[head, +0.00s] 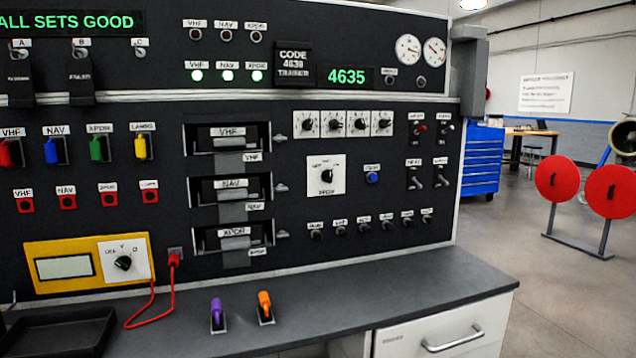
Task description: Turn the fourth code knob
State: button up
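A row of small white code knob plates with black knobs sits on the upper right of the dark panel. The fourth code knob (382,124) is the rightmost, beside the third code knob (357,124). The direction its pointer faces is too small to tell for sure. Above it, a green display (346,77) reads 4635. My gripper is not in view, and nothing covers the knobs.
Toggle switches (420,130) stick out right of the knobs. A larger rotary knob (326,174) sits below them. A grey worktop (400,290) juts out under the panel, with purple (216,312) and orange (264,304) levers. Open floor lies to the right, before red discs (557,180).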

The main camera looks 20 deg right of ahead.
aim_at(383, 123)
jog(key=i+l+z, duration=0.3)
jog(key=l, duration=0.25)
jog(key=i+l+z, duration=0.3)
jog(key=i+l, duration=0.1)
jog(key=l, duration=0.05)
